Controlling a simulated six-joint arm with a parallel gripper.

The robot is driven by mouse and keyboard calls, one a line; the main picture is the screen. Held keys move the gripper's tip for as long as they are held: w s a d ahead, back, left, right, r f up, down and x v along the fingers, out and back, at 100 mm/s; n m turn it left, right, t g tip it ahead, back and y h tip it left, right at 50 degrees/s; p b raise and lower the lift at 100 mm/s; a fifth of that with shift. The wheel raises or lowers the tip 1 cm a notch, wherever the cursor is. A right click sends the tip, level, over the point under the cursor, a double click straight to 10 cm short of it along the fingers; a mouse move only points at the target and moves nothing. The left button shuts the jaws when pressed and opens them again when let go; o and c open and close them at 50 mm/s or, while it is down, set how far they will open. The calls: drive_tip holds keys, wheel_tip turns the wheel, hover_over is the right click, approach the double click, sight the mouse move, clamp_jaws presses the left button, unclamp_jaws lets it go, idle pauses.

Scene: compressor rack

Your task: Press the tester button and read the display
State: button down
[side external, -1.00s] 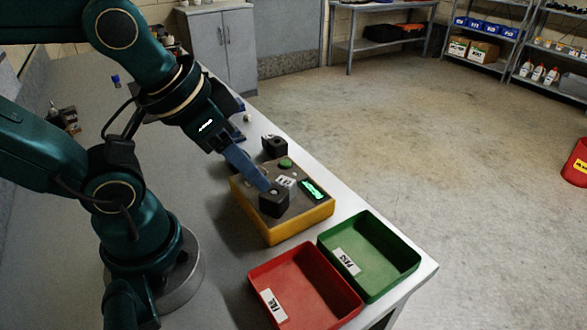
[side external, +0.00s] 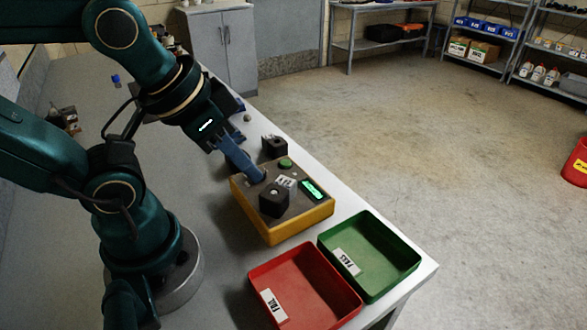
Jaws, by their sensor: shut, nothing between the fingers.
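The tester (side external: 300,222) is a yellow box with a dark top, standing on the bench in the side external view. Its green button (side external: 286,164) sits near the back edge of the top. Its display (side external: 313,190) glows green at the right; the characters are too small to read. A black block (side external: 273,201) with a pale round spot on top stands on the front part. Another black block (side external: 274,146) is at the back. My gripper (side external: 258,175) is shut and empty, its blue fingers pointing down over the tester's left rear part, left of the button. Contact cannot be told.
A red tray (side external: 306,287) and a green tray (side external: 378,252), both labelled and empty, stand in front of the tester near the bench's edge. A small ball-like item (side external: 247,118) lies behind.

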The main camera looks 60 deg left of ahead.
idle(0.9)
drive_tip(key=w+a+r+m+t+y, duration=0.1)
drive_tip(key=w+a+r+m+t, duration=0.2)
drive_tip(key=w+r+m+t, duration=0.35)
drive_tip(key=w+a+r+m+t, duration=0.35)
drive_tip(key=w+r+m, duration=0.45)
drive_tip(key=m, duration=0.4)
drive_tip(key=s+a+f+m+g+h, duration=0.1)
drive_tip(key=a+f+m+g+h, duration=0.1)
drive_tip(key=f+m, duration=0.4)
drive_tip(key=s+a+f+m+g+h, duration=0.1)
drive_tip(key=a+f+m+g, duration=0.3)
drive_tip(key=f, duration=0.5)
drive_tip(key=shift+a+m+g+h, duration=0.25)
drive_tip(key=shift+m+g+h, duration=0.15)
drive_tip(key=shift+m, duration=0.65)
